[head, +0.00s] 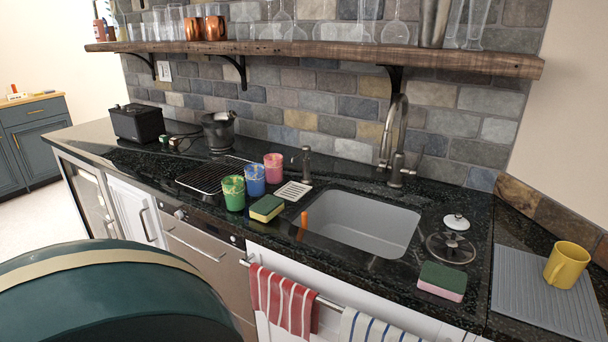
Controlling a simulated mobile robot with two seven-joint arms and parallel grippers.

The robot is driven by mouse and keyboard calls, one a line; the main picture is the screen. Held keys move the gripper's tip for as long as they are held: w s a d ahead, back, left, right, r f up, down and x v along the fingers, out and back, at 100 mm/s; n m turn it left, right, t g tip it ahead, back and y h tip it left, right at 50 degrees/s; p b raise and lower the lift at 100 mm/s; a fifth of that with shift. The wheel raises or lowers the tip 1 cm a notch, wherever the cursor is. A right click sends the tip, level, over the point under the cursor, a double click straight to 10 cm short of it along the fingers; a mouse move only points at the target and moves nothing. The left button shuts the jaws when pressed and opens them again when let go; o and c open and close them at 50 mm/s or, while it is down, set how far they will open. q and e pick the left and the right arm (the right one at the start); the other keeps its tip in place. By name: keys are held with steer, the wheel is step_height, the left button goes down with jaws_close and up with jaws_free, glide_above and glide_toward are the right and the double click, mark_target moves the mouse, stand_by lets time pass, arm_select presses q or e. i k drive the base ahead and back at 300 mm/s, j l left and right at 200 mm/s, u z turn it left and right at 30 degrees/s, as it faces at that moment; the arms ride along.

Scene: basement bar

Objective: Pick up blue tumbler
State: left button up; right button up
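The blue tumbler (255,180) stands upright on the dark stone counter (380,280), left of the sink. A green tumbler (233,193) stands close at its left and front. A pink tumbler (274,167) stands close at its right and back. A green and yellow sponge (267,208) lies just in front of the blue tumbler, to the right. Neither of my grippers shows in the head view.
The sink (360,222) and tap (391,145) are right of the tumblers. A wire rack (205,177) lies behind left. A wooden shelf (330,53) with glassware overhangs the counter. A large dark green rounded object (100,300) fills the lower left foreground.

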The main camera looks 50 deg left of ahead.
mark_target(256, 174)
steer(key=u, duration=1.9)
steer(key=i+j+z, duration=0.15)
steer(key=j, duration=0.4)
steer(key=j+z, duration=0.1)
steer(key=j, duration=0.45)
